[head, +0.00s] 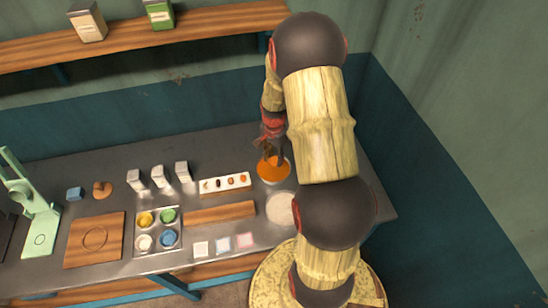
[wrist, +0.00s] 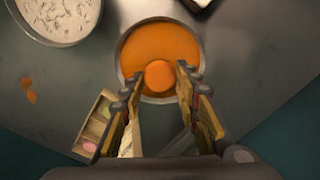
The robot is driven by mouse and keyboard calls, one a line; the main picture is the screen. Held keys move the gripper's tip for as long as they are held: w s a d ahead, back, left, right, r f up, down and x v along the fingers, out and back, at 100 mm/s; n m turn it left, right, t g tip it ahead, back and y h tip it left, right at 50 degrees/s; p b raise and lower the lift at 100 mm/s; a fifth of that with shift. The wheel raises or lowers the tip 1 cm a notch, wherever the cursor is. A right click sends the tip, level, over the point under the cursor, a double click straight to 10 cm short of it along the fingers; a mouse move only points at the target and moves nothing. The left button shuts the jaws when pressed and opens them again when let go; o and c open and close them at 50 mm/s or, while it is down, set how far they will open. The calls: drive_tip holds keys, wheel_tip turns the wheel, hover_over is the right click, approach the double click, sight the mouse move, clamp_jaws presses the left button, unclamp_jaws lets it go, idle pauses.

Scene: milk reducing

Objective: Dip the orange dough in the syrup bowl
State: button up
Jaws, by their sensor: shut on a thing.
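The syrup bowl (wrist: 125,48) is a round metal-rimmed bowl of orange liquid in the upper middle of the wrist view. It also shows near the counter's right part in the head view (head: 273,172). The orange dough (wrist: 159,75) is a small round piece between my fingertips. My gripper (wrist: 161,77) is shut on it, over the near half of the bowl. From above, I cannot tell whether the dough touches the syrup. In the head view my gripper (head: 269,150) is at the bowl's far side, and the dough is not distinguishable there.
A bowl of pale speckled stuff (wrist: 60,20) stands near the syrup bowl. A white tray (head: 225,184) with several small pieces lies to the left. Orange drops (wrist: 28,92) spot the metal counter. A wooden board (head: 220,212) and a four-bowl tray (head: 158,230) stand further left.

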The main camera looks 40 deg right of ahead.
sight(274, 160)
drive_tip(key=shift+r, duration=0.15)
drive_tip(key=shift+r+p, duration=1.3)
drive_tip(key=shift+r, duration=0.6)
drive_tip(key=shift+a+f, duration=0.1)
